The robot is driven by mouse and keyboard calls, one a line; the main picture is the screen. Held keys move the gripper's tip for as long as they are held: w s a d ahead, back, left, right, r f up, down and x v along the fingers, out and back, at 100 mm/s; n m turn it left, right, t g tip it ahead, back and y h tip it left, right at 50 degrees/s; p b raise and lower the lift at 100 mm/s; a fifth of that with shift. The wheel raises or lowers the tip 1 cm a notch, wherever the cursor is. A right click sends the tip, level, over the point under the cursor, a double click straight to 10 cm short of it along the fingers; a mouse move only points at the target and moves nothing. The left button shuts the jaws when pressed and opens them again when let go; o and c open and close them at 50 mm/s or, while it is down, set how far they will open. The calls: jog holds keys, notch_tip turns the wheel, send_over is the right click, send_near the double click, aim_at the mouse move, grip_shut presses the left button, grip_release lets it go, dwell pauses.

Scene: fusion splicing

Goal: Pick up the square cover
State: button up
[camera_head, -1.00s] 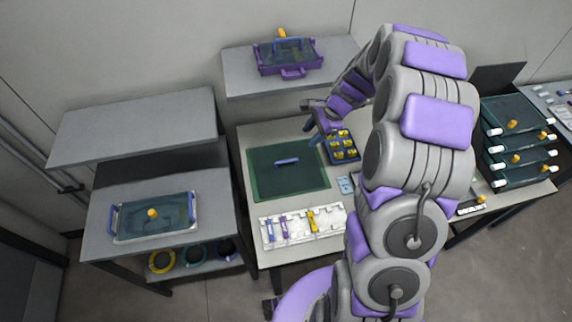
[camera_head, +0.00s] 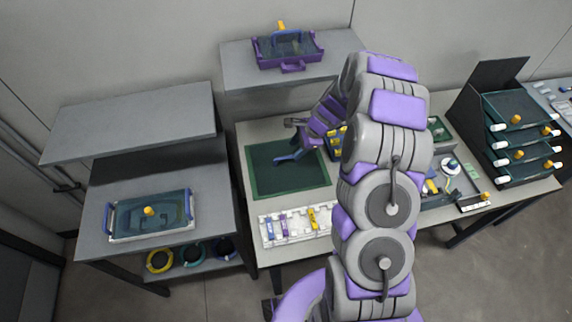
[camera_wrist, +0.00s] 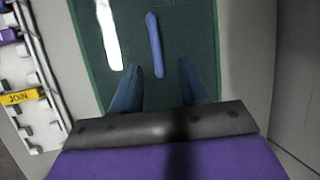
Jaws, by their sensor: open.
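In the head view my gripper (camera_head: 286,159) overlaps this bar, so the two are hard to tell apart. In the wrist view my gripper (camera_wrist: 157,68) is open and empty. Its two blue fingers point toward the cover, one on each side of the bar's near end. Whether they reach down to the bar's height cannot be told.
A white rack (camera_head: 294,227) with coloured pieces stands in front of the cover. A tray of yellow parts (camera_head: 337,143) is right of it, partly behind my arm. A purple-framed box (camera_head: 288,52) sits on the back shelf. A clear-lidded tray (camera_head: 150,214) stands on the left bench.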

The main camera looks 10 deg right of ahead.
aim_at(290, 156)
jog(key=shift+b+x, duration=0.9)
jog(key=shift+x, duration=1.8)
jog(key=shift+s+d, duration=0.1)
jog(key=shift+s, duration=0.1)
grip_shut()
